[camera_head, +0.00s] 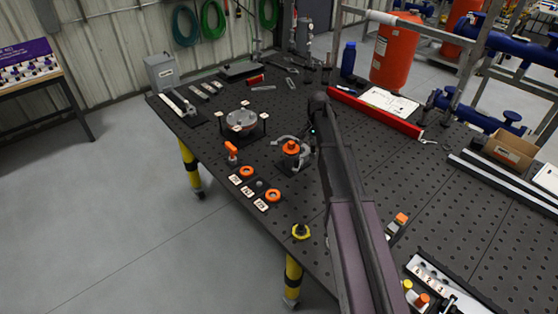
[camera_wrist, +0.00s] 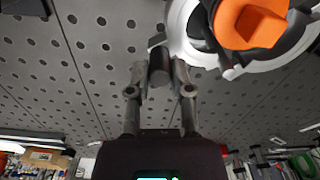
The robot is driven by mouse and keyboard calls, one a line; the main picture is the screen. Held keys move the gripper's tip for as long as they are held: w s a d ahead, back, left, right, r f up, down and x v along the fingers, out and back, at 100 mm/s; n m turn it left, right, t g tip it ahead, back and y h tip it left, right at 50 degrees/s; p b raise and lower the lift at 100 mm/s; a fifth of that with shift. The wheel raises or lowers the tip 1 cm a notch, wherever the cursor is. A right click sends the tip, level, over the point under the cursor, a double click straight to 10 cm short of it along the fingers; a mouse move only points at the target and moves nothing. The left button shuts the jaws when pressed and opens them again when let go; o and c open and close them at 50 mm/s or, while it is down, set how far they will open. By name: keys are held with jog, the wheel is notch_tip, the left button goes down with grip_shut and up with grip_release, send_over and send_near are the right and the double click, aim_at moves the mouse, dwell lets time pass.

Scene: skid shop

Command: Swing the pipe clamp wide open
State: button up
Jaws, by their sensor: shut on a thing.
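The pipe clamp (camera_head: 279,138) is a pale grey ring on the perforated table, around a part with an orange top (camera_head: 290,147). One curved grey piece of it sticks out to the left. In the wrist view the clamp's pale ring (camera_wrist: 183,40) and the orange top (camera_wrist: 250,24) are at the upper right, partly cut off. My gripper (camera_wrist: 160,72) is shut on a dark, round-ended peg (camera_wrist: 160,62) beside the ring, which looks like the clamp's handle. In the head view my arm hides most of the gripper and the clamp's right side.
The perforated table (camera_head: 350,130) carries a round grey fixture (camera_head: 241,120) behind left of the clamp. Orange rings (camera_head: 273,195) and white label cards (camera_head: 247,191) lie in front left. A red bar (camera_head: 375,111) lies behind right. Bare tabletop lies between them.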

jog(key=shift+w+d, duration=0.45)
jog(key=shift+d, duration=0.2)
jog(key=shift+w+d, duration=0.6)
jog(key=shift+w, duration=0.15)
dwell(0.4)
jog(key=shift+w+d, duration=0.15)
jog(key=shift+w, duration=0.15)
jog(key=o, duration=0.9)
jog(key=shift+o, duration=0.4)
jog(key=shift+o, duration=1)
